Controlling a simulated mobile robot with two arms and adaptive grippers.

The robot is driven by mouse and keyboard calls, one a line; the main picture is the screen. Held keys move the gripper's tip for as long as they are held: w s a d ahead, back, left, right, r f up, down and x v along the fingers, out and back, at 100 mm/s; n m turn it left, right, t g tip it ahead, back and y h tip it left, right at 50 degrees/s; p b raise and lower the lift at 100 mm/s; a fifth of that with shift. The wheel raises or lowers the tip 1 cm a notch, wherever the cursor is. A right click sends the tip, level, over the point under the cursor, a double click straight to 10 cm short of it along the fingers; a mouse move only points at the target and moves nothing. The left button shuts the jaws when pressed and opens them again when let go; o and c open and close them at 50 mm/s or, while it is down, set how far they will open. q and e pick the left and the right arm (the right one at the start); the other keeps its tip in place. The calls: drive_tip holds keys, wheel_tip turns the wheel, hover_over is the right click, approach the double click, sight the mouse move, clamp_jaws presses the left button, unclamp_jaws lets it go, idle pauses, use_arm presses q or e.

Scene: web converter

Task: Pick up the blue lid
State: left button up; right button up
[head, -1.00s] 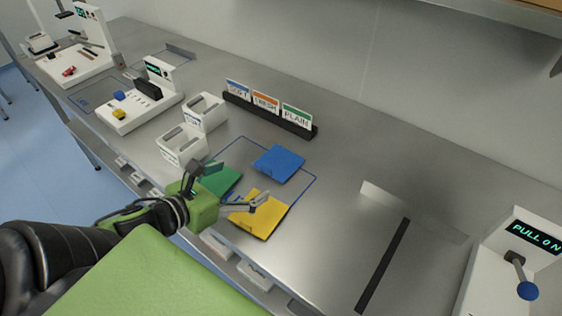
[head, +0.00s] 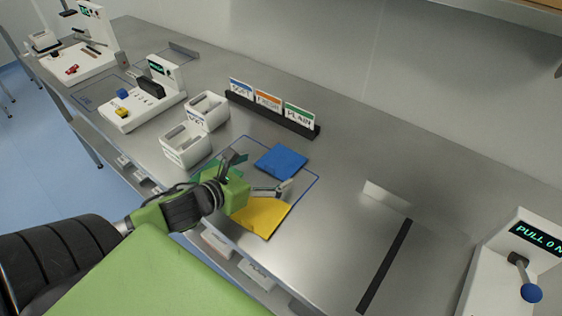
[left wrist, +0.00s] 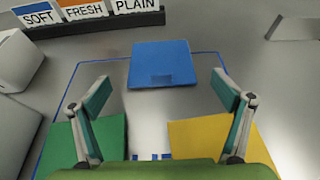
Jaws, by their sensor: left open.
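The blue lid (head: 281,161) is a flat square lying on the steel table inside a blue outline. In the left wrist view the blue lid (left wrist: 161,62) lies straight ahead, with a darker tab on its near edge. My left gripper (head: 262,172) is open and empty, just short of the blue lid and apart from it. In the left wrist view its fingers (left wrist: 165,92) stand wide on either side of the lid. A yellow lid (head: 264,215) and a green lid (left wrist: 98,140) lie nearer, partly hidden by the gripper. My right gripper is not visible.
A rack of cards reading SOFT, FRESH and PLAIN (head: 272,112) stands behind the lid. Two white bins (head: 188,145) stand to the left. A white unit with a blue-knobbed lever (head: 531,293) is at the right. The table right of the outline is mostly clear.

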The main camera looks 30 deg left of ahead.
sight(269, 168)
use_arm(q)
drive_tip(key=shift+x, duration=1.7)
drive_tip(key=c, duration=1.1)
drive_tip(key=shift+o, duration=0.2)
drive_tip(key=shift+r, duration=0.1)
